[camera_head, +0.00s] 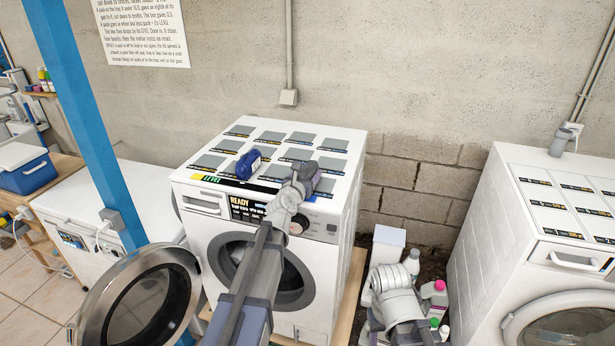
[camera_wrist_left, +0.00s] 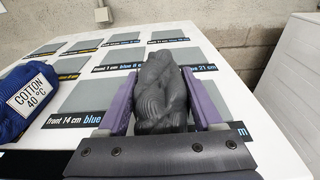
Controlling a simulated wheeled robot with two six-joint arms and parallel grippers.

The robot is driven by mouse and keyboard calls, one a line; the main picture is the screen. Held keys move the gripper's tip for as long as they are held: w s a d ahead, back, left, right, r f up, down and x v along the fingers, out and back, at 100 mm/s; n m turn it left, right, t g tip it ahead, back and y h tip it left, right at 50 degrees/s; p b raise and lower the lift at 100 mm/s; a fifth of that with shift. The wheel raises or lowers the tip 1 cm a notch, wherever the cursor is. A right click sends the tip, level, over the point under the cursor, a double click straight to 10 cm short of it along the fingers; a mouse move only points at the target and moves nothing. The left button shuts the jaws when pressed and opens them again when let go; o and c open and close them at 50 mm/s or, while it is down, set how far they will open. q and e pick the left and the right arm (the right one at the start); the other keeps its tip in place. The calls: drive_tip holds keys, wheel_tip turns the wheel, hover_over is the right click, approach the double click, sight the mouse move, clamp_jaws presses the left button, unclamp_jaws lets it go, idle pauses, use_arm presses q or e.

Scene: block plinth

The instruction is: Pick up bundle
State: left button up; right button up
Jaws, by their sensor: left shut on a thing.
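A dark grey bundle (camera_wrist_left: 162,92) of twisted cloth is between the purple fingers of my left gripper (camera_wrist_left: 165,100) in the left wrist view. The gripper is shut on it, over the white top of the washing machine. In the head view my left gripper (camera_head: 306,178) is over the right front part of that top, and the grey bundle hardly stands out from it. In the left wrist view the blue bundle (camera_wrist_left: 28,100) bears a label reading COTTON 40 °C. My right gripper cannot be made out.
The washing machine (camera_head: 345,200) has labelled grey squares on top and its round door (camera_head: 140,300) swung open at the left. A blue post (camera_head: 85,120) stands to its left. A second machine (camera_head: 480,210) is at the right. Bottles (camera_head: 411,262) stand between them.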

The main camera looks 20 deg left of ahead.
sight(307, 166)
use_arm(q)
clamp_jaws()
idle(0.3)
wheel_tip(307, 166, up, 10)
drive_tip(key=p, duration=1)
